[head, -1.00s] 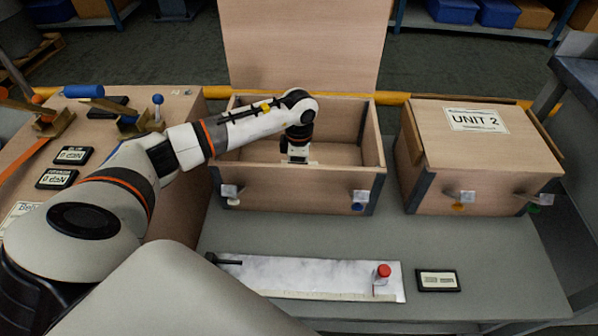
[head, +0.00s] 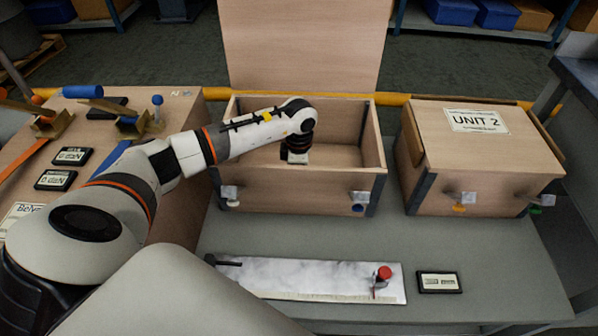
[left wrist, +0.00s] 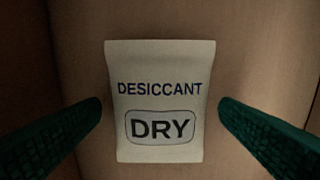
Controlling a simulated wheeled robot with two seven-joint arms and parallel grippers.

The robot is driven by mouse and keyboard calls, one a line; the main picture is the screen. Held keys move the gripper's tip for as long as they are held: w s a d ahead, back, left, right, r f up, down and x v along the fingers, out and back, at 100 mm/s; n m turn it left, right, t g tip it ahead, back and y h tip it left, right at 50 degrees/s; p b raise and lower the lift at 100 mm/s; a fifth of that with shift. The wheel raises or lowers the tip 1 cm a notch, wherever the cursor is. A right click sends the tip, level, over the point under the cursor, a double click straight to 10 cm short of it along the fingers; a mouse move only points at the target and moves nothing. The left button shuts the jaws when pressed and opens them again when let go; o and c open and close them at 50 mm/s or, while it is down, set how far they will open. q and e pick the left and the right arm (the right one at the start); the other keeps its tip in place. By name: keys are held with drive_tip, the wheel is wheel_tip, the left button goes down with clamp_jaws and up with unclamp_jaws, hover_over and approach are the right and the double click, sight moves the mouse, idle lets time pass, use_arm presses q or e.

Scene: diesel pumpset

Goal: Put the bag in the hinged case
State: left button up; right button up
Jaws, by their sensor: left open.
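The hinged case (head: 270,189) is an open wooden box at the back middle of the table, with its lid (head: 300,45) standing upright behind it. My left arm reaches over its front wall and my left gripper (head: 295,157) points down inside it. In the left wrist view, the bag (left wrist: 160,72), a pale packet marked DESICCANT DRY, lies flat on the wooden floor. The two green fingers (left wrist: 160,115) are spread on either side of the bag, with gaps, not gripping it. In the head view the gripper largely hides the bag. My right gripper is not in view.
A closed wooden case marked UNIT 2 (head: 480,155) stands at the right. A wooden block with clamps and dark gauges (head: 70,156) is at the left. A pale plate with a red knob (head: 384,273) and a small display (head: 439,282) lie in front.

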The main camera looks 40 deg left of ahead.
use_arm(q)
wheel_tip(320, 180, up, 3)
drive_tip(key=shift+w+r+p, duration=0.1)
drive_tip(key=shift+p, duration=0.25)
wheel_tip(320, 180, up, 9)
drive_tip(key=p, duration=0.1)
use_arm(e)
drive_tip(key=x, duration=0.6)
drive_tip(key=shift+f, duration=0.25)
use_arm(q)
drive_tip(key=shift+p, duration=0.3)
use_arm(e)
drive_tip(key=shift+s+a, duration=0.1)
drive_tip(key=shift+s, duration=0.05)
